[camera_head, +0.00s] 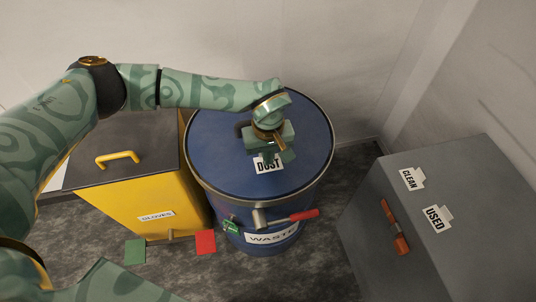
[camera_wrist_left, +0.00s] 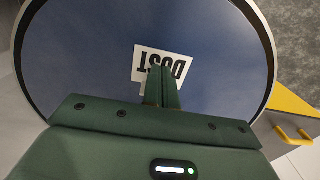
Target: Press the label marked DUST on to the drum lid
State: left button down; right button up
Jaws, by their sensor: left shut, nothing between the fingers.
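The white DUST label (camera_head: 268,163) lies on the blue drum lid (camera_head: 222,150), toward its front middle. In the left wrist view the label (camera_wrist_left: 148,62) appears upside down and looks flat on the lid. My left gripper (camera_head: 270,153) is over the lid from above, its fingers shut with nothing between them. In the left wrist view the fingertips (camera_wrist_left: 162,72) overlap the label and hide part of it. I cannot tell whether they touch it. My right gripper is in neither view.
A yellow GLOVES bin (camera_head: 160,195) with a dark, handled lid stands left of the drum. The drum front has a red-handled lever (camera_head: 303,215) and WASTE label (camera_head: 272,236). A grey cabinet (camera_head: 470,180) on the right bears CLEAN and USED labels and an orange-handled item (camera_head: 400,243).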

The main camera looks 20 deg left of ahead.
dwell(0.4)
